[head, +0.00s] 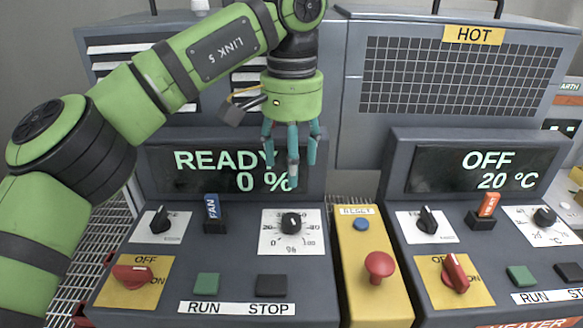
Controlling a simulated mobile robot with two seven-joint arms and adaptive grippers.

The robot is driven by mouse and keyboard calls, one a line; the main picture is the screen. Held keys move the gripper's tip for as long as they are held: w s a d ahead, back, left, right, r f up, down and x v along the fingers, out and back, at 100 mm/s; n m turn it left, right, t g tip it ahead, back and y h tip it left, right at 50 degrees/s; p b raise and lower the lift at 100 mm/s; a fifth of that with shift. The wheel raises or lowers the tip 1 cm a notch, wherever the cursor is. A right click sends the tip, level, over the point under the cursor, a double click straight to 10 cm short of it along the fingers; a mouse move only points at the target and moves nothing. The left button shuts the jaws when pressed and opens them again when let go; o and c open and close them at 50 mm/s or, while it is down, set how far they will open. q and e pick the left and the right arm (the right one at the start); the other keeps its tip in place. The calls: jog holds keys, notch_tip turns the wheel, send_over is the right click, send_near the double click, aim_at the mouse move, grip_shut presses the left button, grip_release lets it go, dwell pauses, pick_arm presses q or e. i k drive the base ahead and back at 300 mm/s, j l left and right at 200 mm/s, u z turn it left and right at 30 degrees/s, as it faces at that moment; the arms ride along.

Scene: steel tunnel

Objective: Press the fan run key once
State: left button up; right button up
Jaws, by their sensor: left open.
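The fan run key is a green square key (206,284) on the left console, above the word RUN on a white strip. A dark stop key (271,286) sits to its right above STOP. A blue switch marked FAN (213,212) stands higher on this console. The fan display (215,170) reads READY and 0 %; my gripper covers part of it. My left gripper (291,165) is open and empty, fingers pointing down in front of the display, above and right of the run key and apart from it. My right gripper is out of view.
The fan console also has a percent dial (291,222), a small selector (158,219) and a red OFF/ON switch (133,274). A yellow box with a red button (380,265) stands between it and the heater console, whose display (487,170) reads OFF, 20 °C.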

aim_at(206, 284)
jog(key=k, duration=1.5)
